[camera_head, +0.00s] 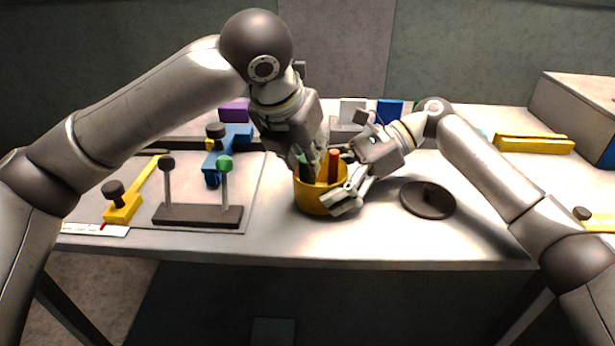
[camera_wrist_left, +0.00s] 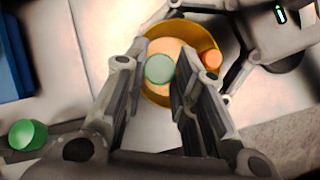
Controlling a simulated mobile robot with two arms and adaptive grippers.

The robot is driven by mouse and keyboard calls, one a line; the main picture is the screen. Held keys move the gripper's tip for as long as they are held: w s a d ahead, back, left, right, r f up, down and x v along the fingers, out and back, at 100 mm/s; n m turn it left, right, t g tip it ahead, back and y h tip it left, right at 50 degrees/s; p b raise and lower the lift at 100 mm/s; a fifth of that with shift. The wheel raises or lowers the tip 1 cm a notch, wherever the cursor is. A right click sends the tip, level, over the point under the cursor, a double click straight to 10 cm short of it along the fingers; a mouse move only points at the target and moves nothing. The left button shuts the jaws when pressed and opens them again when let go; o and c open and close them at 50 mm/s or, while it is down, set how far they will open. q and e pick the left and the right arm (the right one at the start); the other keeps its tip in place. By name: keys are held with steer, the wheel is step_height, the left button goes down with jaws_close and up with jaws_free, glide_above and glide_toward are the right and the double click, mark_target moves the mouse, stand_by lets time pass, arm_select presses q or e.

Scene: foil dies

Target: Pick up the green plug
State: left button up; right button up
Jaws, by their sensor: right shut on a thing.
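The green plug (camera_head: 308,172) stands in a yellow cup (camera_head: 313,200), to the left of an orange plug (camera_head: 333,166). In the left wrist view the round end of the green plug (camera_wrist_left: 159,69) shows between the fingers of my left gripper (camera_wrist_left: 155,85). My left gripper (camera_head: 312,165) points down at the cup from above. Its fingers are apart, with the plug between them; whether either finger touches it I cannot tell. My right gripper (camera_head: 345,195) is shut on the yellow cup from the right, and its fingers partly hide the cup.
A dark stand (camera_head: 198,215) with a grey knob and a green knob is left of the cup. A dark round disc (camera_head: 428,199) lies on the right. Blue and yellow parts lie on the left. A yellow bar (camera_head: 533,144) and a large box (camera_head: 580,110) are at the far right.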

arm_select(q)
jaws_close()
step_height(320, 180, up, 10)
arm_select(e)
steer(key=o, duration=0.6)
steer(key=shift+o, duration=0.2)
